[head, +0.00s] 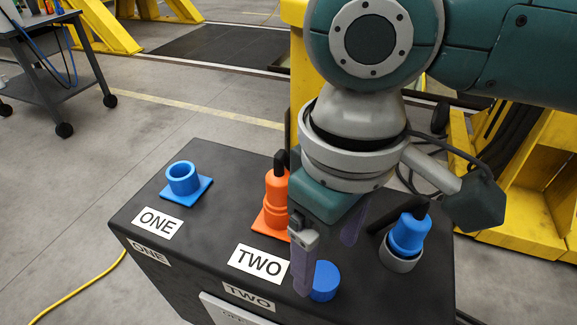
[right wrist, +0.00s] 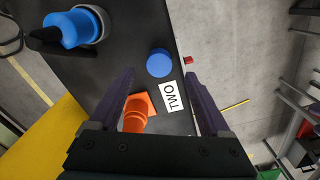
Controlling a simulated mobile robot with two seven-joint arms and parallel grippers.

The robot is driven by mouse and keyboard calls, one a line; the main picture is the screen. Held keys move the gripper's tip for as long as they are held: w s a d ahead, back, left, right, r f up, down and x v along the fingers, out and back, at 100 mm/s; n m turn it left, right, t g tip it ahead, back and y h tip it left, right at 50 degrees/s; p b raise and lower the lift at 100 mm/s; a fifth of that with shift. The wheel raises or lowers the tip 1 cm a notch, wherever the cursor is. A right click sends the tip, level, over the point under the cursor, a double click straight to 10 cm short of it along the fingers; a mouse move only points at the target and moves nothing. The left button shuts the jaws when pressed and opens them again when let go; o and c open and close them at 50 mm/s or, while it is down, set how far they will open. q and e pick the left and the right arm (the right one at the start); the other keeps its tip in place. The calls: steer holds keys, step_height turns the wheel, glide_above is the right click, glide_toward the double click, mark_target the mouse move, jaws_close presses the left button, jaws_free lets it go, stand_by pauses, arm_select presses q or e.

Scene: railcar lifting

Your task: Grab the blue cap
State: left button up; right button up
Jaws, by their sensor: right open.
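The blue cap (head: 324,281) is a short round cylinder on the black box top, right of the TWO label. It also shows in the right wrist view (right wrist: 160,63), between and just beyond the fingertips. My right gripper (head: 325,258) points down over the box, open and empty, with its purple fingers apart. In the head view one finger stands in front of the cap's left edge. In the right wrist view the fingertips (right wrist: 159,76) do not touch the cap. My left gripper is not in view.
An orange plug (head: 276,190) stands upright behind the TWO label. A blue plug (head: 408,234) sits in a grey ring at the right. An open blue socket (head: 183,178) is by the ONE label. Yellow stands (head: 530,180) rise behind the box (head: 225,210).

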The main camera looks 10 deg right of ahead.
mark_target(324, 275)
step_height(324, 275, down, 5)
steer(key=shift+w+r, duration=0.1)
steer(key=shift+c, duration=0.2)
jaws_close()
stand_by(0.5)
